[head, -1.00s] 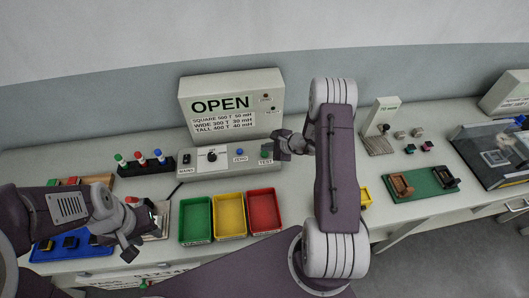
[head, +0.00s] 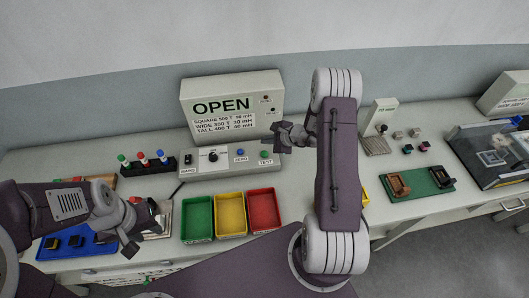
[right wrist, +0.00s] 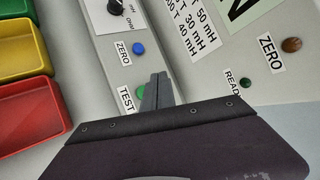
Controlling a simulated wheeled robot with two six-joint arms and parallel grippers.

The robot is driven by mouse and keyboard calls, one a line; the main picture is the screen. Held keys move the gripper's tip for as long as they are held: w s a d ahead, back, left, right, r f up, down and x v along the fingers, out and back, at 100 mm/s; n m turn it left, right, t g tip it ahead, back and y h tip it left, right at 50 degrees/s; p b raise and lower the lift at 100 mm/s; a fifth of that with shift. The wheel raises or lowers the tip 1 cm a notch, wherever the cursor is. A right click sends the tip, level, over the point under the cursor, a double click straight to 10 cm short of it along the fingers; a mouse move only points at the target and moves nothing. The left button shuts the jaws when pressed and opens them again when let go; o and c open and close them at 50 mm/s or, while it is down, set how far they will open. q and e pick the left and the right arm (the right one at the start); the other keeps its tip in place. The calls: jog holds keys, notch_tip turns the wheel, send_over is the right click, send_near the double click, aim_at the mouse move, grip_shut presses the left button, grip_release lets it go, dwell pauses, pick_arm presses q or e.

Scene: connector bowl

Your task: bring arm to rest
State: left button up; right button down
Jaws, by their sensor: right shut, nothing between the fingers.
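My right gripper (head: 281,135) is in front of the grey test panel (head: 222,161), close to the green TEST button (head: 264,154). In the right wrist view its shut fingers (right wrist: 158,88) stand beside the green button (right wrist: 142,92) and partly cover it; I cannot tell whether they touch it. The fingers hold nothing. My left gripper (head: 131,246) hangs over the front of the bench, near the blue tray (head: 75,258); its fingers are too small to read.
Green (head: 198,218), yellow (head: 230,214) and red (head: 263,209) bins stand before the panel, empty. The OPEN display box (head: 232,105) stands behind it. A rack with coloured-top pieces (head: 147,168) is at left. A green mat (head: 419,185) with connectors lies at right.

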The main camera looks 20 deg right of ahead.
dwell(0.6)
jog(key=shift+w+a+f, duration=0.1)
jog(key=shift+a+f, duration=0.05)
jog(key=shift+a, duration=0.15)
jog(key=a+r+n+y+b, duration=0.2)
jog(key=a+r+n+b, duration=0.2)
jog(key=a+r+n, duration=0.5)
jog(key=s+a+n+g+b, duration=0.2)
jog(key=s+a+n+g, duration=0.2)
jog(key=s+a, duration=0.55)
jog(key=s+d+f+n+g+h, duration=0.1)
jog(key=s+d+n+h, duration=0.1)
jog(key=s+d, duration=0.1)
jog(key=s+d+f+n+g+h+b, duration=0.1)
jog(key=s+d+f+n+h, duration=0.1)
jog(key=s, duration=0.4)
jog(key=s+d+f+n+g+h, duration=0.1)
jog(key=s+d+n+h, duration=0.1)
jog(key=s+d+n, duration=0.2)
jog(key=shift+s+d+f, duration=0.3)
jog(key=shift+s+d, duration=0.35)
jog(key=shift+d, duration=0.2)
